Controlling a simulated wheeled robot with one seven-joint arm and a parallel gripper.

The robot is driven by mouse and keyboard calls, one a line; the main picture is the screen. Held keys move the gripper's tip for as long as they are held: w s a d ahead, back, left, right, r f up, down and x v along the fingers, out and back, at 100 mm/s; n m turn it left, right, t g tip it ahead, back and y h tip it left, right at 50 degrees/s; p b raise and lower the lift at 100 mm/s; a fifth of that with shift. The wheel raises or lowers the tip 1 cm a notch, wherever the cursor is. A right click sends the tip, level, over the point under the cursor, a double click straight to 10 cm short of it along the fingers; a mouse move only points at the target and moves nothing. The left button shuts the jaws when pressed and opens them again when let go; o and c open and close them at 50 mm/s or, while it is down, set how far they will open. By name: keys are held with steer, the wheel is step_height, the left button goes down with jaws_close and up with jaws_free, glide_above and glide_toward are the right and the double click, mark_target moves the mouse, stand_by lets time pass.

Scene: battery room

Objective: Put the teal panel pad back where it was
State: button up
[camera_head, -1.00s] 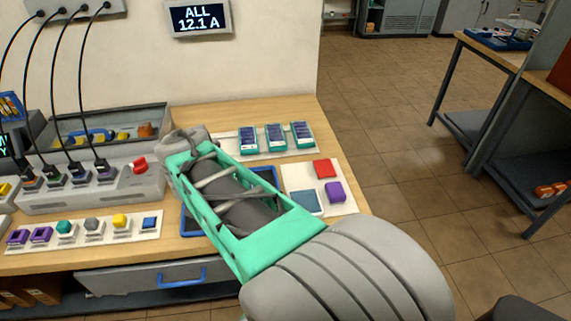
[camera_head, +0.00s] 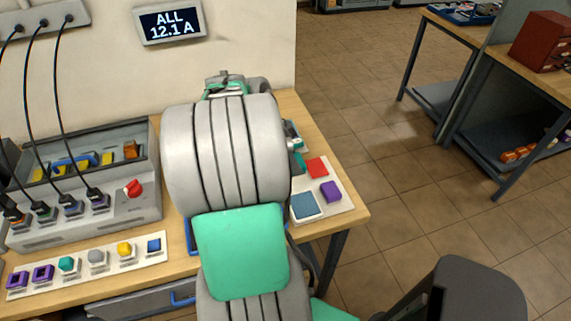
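A white panel (camera_head: 341,206) lies at the right end of the wooden bench. On it are a red pad (camera_head: 317,167), a purple pad (camera_head: 331,191) and a dull blue-teal square pad (camera_head: 307,205) with a pale edge at the front left. The blue-teal one is the nearest match to a teal panel pad; I cannot tell for certain that it is that pad. The panel's left part is hidden by my arm. The far end of my arm (camera_head: 230,84) shows above my large grey link.
A strip of coloured buttons (camera_head: 110,257) lies at the front left, before a grey cabled unit (camera_head: 90,215) with a red knob. An open bin (camera_head: 105,150) stands behind. The packs behind my arm are nearly hidden.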

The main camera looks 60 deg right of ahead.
steer(key=w+d+f, duration=0.2)
steer(key=f, duration=0.1)
steer(key=d+f+p, duration=0.1)
steer(key=f, duration=0.1)
steer(key=shift+w+d+f, duration=0.2)
steer(key=shift+w, duration=0.2)
step_height(320, 180, down, 3)
steer(key=shift+w+f+p, duration=0.1)
steer(key=shift+f+p, duration=0.05)
steer(key=shift+p, duration=0.55)
steer(key=shift+f+b, duration=0.2)
steer(key=shift+b, duration=0.1)
steer(key=o, duration=1.3)
steer(key=shift+r, duration=0.1)
